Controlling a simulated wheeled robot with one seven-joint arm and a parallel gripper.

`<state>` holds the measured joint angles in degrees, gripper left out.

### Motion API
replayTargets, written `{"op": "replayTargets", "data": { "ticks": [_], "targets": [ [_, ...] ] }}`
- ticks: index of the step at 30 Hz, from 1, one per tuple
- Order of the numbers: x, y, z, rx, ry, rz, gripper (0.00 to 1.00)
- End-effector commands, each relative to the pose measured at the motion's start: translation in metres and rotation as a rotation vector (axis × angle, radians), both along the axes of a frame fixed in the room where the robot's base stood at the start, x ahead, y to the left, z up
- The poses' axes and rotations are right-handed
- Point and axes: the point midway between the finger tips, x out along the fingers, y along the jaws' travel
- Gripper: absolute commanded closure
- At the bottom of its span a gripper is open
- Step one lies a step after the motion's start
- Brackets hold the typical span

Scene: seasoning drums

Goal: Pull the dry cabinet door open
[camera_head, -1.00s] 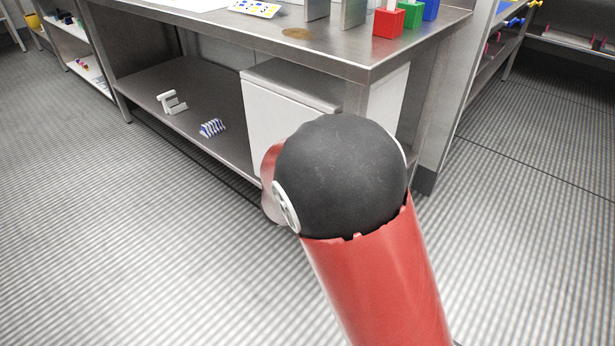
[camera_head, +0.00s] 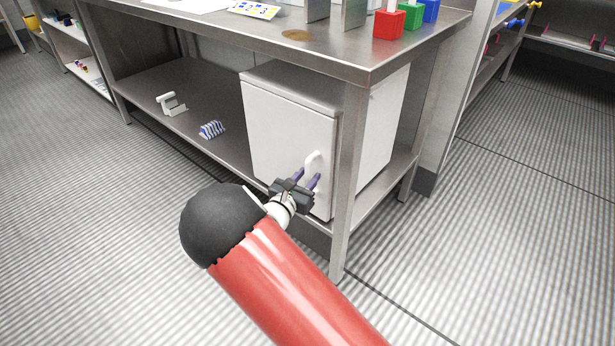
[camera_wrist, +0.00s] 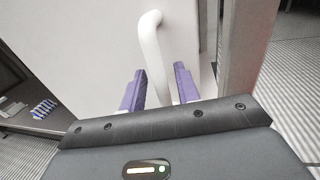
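The dry cabinet (camera_head: 285,125) is a white box on the lower shelf of the steel table, and its front door looks shut. A white curved handle (camera_head: 312,161) stands out near the door's right edge. My gripper (camera_head: 306,178) is at the handle with its two purple fingers apart and pointing at the door. In the wrist view the handle (camera_wrist: 152,50) rises between the fingers, nearer the left one, and a gap shows on its right side. Whether a finger touches the handle cannot be told. The door (camera_wrist: 100,45) fills the upper left of the wrist view.
A steel table leg (camera_head: 347,190) stands just right of the door. A grey-white clamp-like part (camera_head: 171,103) and a blue-white striped object (camera_head: 211,130) lie on the shelf (camera_head: 190,85) to the left. The floor in front (camera_head: 110,230) is clear.

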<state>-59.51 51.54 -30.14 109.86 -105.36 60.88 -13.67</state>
Motion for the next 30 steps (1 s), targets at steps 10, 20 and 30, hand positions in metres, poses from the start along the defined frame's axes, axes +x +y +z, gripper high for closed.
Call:
{"op": "replayTargets", "data": {
  "ticks": [10, 20, 30],
  "targets": [
    [0.005, -0.003, -0.0003, -0.001, 0.0, 0.0, 0.68],
    [0.0048, -0.0027, -0.0002, 0.0, 0.001, 0.0, 1.0],
    [0.0012, 0.002, 0.0002, 0.001, 0.0, -0.015, 1.0]
  ]
}}
